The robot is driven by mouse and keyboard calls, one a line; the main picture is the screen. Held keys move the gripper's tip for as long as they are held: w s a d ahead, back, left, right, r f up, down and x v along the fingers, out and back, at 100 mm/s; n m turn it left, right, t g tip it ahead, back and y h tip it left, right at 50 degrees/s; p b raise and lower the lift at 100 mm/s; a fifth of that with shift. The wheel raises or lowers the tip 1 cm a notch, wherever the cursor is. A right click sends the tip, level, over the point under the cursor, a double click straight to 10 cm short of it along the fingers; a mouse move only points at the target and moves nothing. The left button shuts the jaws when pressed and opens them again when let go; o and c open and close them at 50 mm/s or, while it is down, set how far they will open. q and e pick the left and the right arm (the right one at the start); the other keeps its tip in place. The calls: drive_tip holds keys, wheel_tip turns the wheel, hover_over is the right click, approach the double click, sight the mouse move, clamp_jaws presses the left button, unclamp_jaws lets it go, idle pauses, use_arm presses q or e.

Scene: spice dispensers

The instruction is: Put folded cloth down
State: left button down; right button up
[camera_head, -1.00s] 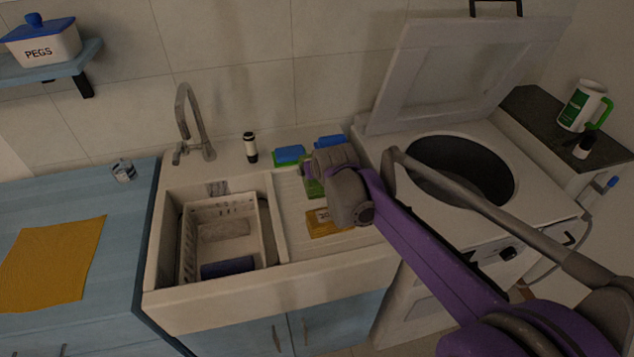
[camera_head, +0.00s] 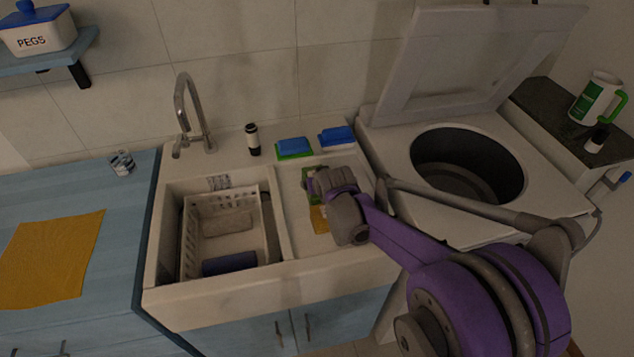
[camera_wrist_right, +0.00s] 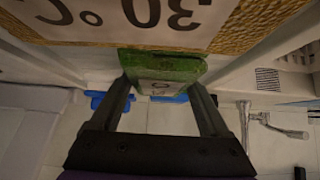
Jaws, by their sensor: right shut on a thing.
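My right gripper (camera_wrist_right: 162,95) is shut on a small green folded cloth (camera_wrist_right: 160,66) with a white label. In the head view the green cloth (camera_head: 308,172) shows only in part beside my gripper, over the drainboard right of the sink. A yellow folded cloth (camera_head: 319,220) lies on the drainboard below, partly covered by my arm. In the wrist view the yellow cloth (camera_wrist_right: 245,25) is very close, with a "30°C" label. Whether the green cloth touches it or the board I cannot tell. My left gripper is not in view.
A basket (camera_head: 192,240) sits in the sink basin. The open washer (camera_head: 385,150) is at right. An orange cloth (camera_head: 50,260) lies on the left counter.

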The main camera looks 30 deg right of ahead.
drive_tip(key=shift+f, duration=0.2)
drive_tip(key=o, duration=1.3)
drive_tip(key=shift+r, duration=0.1)
